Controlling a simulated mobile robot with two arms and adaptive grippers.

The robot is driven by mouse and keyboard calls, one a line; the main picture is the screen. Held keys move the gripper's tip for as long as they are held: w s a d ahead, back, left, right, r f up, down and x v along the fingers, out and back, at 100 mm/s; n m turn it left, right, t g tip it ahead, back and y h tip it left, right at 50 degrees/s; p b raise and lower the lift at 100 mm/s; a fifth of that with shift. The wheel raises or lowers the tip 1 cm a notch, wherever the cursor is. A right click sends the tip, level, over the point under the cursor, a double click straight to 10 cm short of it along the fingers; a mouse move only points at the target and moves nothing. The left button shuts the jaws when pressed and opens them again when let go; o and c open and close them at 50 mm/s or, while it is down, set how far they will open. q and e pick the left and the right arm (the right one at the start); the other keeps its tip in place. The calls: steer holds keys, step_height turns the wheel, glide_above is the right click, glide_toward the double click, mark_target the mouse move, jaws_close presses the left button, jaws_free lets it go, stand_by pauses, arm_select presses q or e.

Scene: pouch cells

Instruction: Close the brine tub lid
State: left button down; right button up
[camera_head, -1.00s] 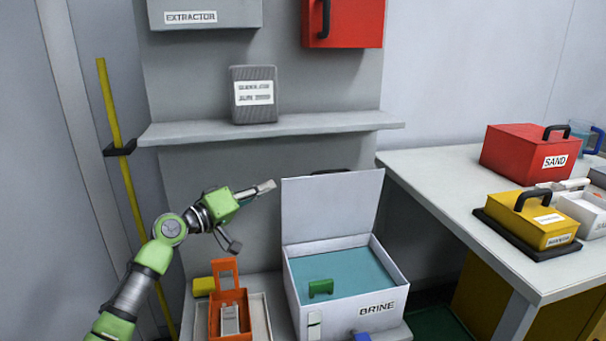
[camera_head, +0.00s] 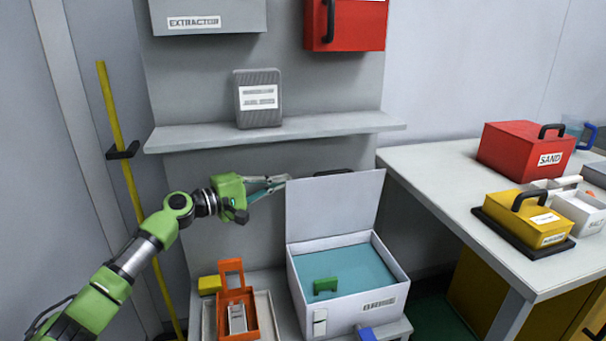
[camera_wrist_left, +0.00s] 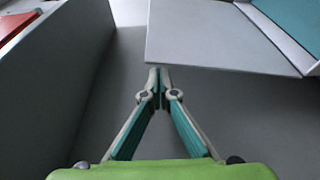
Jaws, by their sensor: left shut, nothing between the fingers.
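The brine tub (camera_head: 345,307) is a white box labelled BRINE with blue-green liquid inside. Its lid (camera_head: 335,205) stands open, upright at the back of the tub, with a dark handle partly showing behind its top edge. A green block-like piece (camera_head: 325,286) is in the liquid. My left gripper (camera_head: 286,179) is shut and empty, beside the lid's upper left corner. In the left wrist view the shut fingertips (camera_wrist_left: 159,72) are close to the edge of the lid (camera_wrist_left: 215,38); I cannot tell if they touch. My right gripper is not in view.
An orange holder (camera_head: 236,308) stands in a tray left of the tub, with a yellow block (camera_head: 209,284) behind it. A shelf (camera_head: 300,128) with a grey canister (camera_head: 258,99) is above. The right table (camera_head: 440,180) holds a red SAND box (camera_head: 520,148) and a yellow box (camera_head: 530,218).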

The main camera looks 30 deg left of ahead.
arm_select(q)
steer(key=x, duration=0.7)
steer(key=shift+w, duration=0.25)
steer(key=shift+d, duration=0.15)
